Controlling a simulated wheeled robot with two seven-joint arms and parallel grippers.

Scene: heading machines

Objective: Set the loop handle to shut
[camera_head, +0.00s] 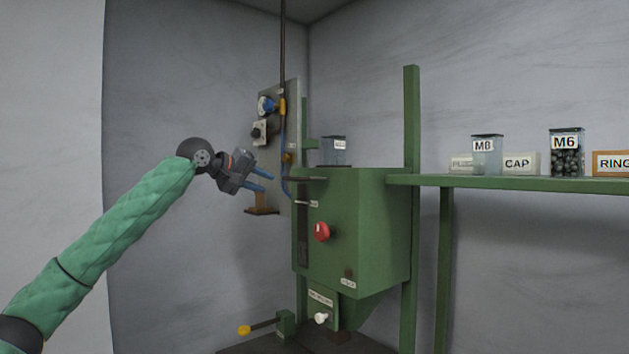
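A grey wall panel (293,88) stands behind the machine and carries a blue round fitting (265,105), a small box with a dark knob (258,131) and a blue line (283,135). A yellow-orange part (283,107) sits on this line, with a smaller orange part (288,158) lower down. I cannot tell which of these is the loop handle, or its setting. My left gripper (267,182) has two blue fingers spread apart, with nothing visible between them. It appears in front of the panel's lower left, pointing right. My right gripper is out of view.
A green machine (370,225) with a red knob (321,232) stands right of my gripper. A yellow-tipped lever (245,330) sticks out low at its left. A green shelf (520,183) at right holds jars and labelled boxes.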

